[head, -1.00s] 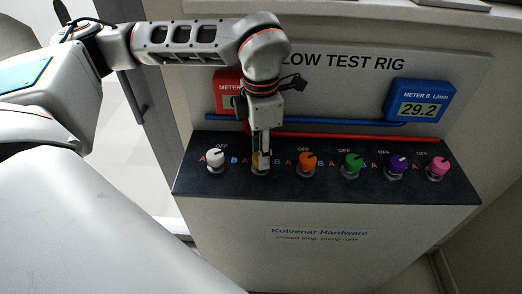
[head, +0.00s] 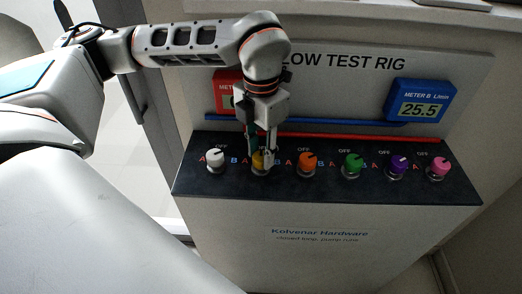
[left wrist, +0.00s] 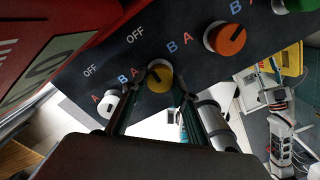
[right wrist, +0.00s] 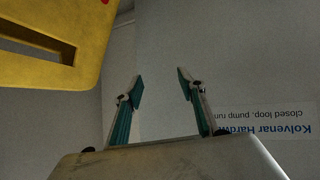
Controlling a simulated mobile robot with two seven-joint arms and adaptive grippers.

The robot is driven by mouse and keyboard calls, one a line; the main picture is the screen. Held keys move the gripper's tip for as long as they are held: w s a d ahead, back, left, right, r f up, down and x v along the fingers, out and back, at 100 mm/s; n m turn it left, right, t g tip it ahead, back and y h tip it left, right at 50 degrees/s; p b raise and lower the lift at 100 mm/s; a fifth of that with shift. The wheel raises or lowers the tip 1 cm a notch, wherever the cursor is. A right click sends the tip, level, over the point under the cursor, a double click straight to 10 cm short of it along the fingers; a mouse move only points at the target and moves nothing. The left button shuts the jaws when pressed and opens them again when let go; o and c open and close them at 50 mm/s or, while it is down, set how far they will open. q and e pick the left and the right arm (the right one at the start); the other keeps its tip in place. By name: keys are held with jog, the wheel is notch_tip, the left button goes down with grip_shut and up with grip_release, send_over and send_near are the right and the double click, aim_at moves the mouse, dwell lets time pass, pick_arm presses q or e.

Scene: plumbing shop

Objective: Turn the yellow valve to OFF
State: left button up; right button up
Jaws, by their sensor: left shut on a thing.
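The yellow valve (head: 257,162) is the second knob from the left on the rig's dark panel, mostly hidden by my gripper in the head view. In the left wrist view the yellow valve (left wrist: 160,79) shows a dark pointer mark toward the upper left, roughly between its A and OFF labels; I cannot tell the exact angle. My left gripper (head: 261,156) points down, shut on the yellow valve with a finger at each side. My right gripper (right wrist: 160,86) is open and empty, facing the rig's pale front with its lettering.
A white valve (head: 215,158) and an orange valve (head: 307,160) flank it closely. Green (head: 352,162), purple (head: 397,164) and pink (head: 439,166) valves stand farther right. Meter B (head: 420,101) reads 25.5. The red meter A (head: 226,92) is partly hidden.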

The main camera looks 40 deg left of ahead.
aim_at(261, 156)
pick_arm(q)
jog(key=o, duration=1.1)
jog(key=shift+r, duration=0.25)
notch_tip(261, 156, up, 12)
jog(key=shift+f, duration=0.2)
